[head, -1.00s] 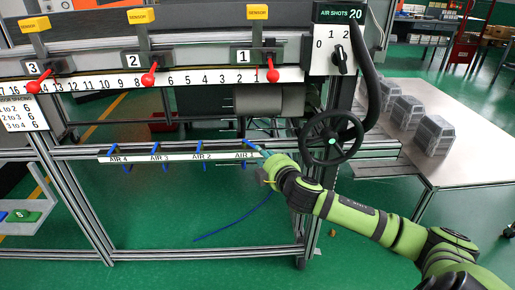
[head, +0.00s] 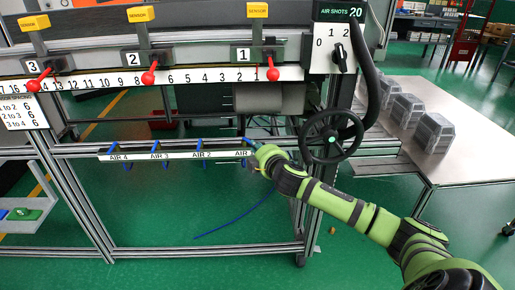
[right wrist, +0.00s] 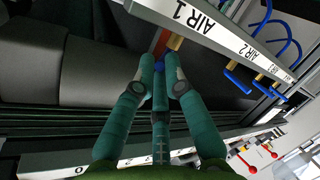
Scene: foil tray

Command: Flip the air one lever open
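The blue air one lever (head: 246,140) is at the right end of the white-labelled rail (head: 180,155), just left of my right gripper (head: 252,148). My right gripper covers part of the "AIR 1" label. In the right wrist view, my teal fingers (right wrist: 159,64) point at the rail's underside, by the "AIR 1" label (right wrist: 193,15). A small blue piece (right wrist: 160,67) shows between the fingertips, near a brass fitting (right wrist: 175,42). I cannot tell whether the fingers touch or grip it. My left gripper is not in view.
Further blue levers sit along the rail, including air two (right wrist: 238,80). A black handwheel (head: 332,136) is close to the right of my right gripper. A blue hose (head: 235,222) hangs below. A table (head: 465,150) with grey boxes stands to the right.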

